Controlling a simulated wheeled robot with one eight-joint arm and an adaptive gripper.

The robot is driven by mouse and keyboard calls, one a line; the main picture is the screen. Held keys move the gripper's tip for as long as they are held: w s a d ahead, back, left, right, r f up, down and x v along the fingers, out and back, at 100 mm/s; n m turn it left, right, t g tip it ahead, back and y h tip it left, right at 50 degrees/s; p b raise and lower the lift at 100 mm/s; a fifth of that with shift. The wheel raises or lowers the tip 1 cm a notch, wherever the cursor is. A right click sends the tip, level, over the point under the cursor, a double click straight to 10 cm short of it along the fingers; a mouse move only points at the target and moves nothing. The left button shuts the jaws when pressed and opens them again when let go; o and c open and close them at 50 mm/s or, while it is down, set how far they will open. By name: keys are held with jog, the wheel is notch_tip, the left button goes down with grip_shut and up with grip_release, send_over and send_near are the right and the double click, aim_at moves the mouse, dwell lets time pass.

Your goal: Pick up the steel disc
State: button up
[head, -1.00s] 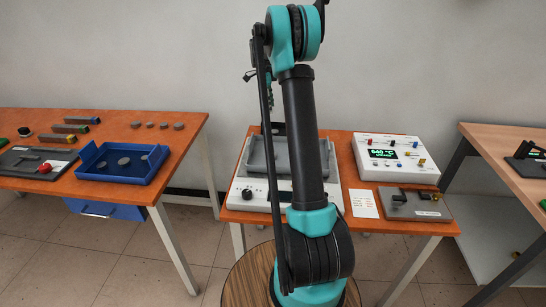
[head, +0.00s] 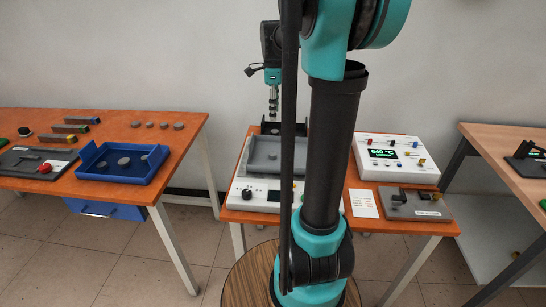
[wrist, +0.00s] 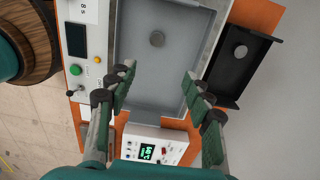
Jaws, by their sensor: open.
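In the head view the grey tray (head: 263,164) sits on the white heater, partly behind my arm.
A black bin (wrist: 240,65) stands beside the tray. A white control box (head: 399,157) with a lit display is on the same orange table. A blue tray (head: 160,165) with several grey discs is on the left table, with more discs behind it.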

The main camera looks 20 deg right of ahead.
send_over(273, 154)
notch_tip(273, 154, down, 12)
jog(key=shift+d+f, duration=0.1)
jog(key=shift+d, duration=0.05)
jog(key=shift+f, duration=2.6)
grip_shut()
